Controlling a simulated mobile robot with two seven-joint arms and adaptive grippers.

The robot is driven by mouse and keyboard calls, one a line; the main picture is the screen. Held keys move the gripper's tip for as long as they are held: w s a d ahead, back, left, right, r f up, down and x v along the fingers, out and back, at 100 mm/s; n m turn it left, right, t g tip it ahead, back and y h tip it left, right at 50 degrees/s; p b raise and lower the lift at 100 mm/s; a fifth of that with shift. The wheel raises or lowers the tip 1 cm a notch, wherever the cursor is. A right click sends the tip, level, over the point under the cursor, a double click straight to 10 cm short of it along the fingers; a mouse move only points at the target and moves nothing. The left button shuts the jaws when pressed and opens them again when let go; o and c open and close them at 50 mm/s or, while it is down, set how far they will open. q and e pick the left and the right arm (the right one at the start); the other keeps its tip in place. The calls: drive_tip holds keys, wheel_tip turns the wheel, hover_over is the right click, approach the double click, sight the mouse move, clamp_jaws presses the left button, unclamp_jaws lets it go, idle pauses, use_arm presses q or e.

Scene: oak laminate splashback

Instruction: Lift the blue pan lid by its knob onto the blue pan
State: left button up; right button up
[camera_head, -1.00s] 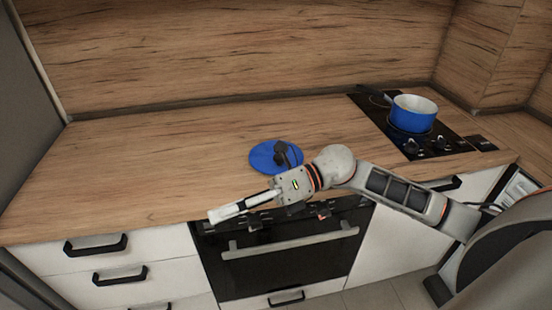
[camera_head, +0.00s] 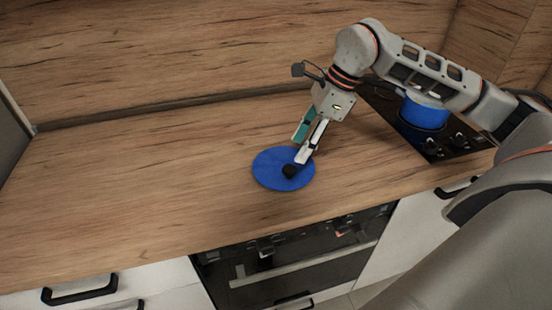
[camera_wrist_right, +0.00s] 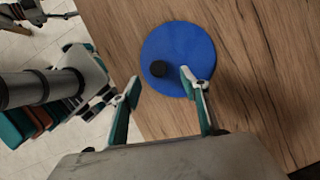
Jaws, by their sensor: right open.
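The blue pan lid (camera_head: 267,167) lies flat on the wooden counter, its black knob (camera_head: 290,171) facing up. My right gripper (camera_head: 299,148) points down at the lid from above and behind, open, with one fingertip close to the knob. In the right wrist view the lid (camera_wrist_right: 185,45) and knob (camera_wrist_right: 158,69) show just beyond the open fingertips (camera_wrist_right: 160,77), the knob in line with the gap between them. I cannot tell whether a finger touches it. The blue pan (camera_head: 424,115) stands on the hob at right, its top partly hidden by my right arm.
The black hob (camera_head: 455,150) with its knobs is at the counter's right end. The wooden counter (camera_head: 130,180) is clear left of the lid. The wooden splashback (camera_head: 180,50) rises behind. The oven and drawers sit below the front edge.

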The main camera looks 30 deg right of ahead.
sight(289, 169)
drive_tip(key=shift+s+a+f, duration=0.1)
drive_tip(key=shift+a+f, duration=0.15)
drive_tip(key=shift+f, duration=0.3)
drive_tip(key=shift+s+a+f, duration=0.1)
drive_tip(key=shift+a+f, duration=0.15)
drive_tip(key=shift+f, duration=0.3)
drive_tip(key=x, duration=0.3)
drive_tip(key=shift+w+f+p, duration=0.2)
drive_tip(key=shift+f+p, duration=0.05)
drive_tip(key=shift+p, duration=0.05)
drive_tip(key=shift+x, duration=0.8)
use_arm(q)
drive_tip(key=shift+s+r, duration=0.1)
drive_tip(key=shift+s, duration=0.45)
use_arm(e)
drive_tip(key=shift+c, duration=0.5)
drive_tip(key=shift+r, duration=0.1)
clamp_jaws()
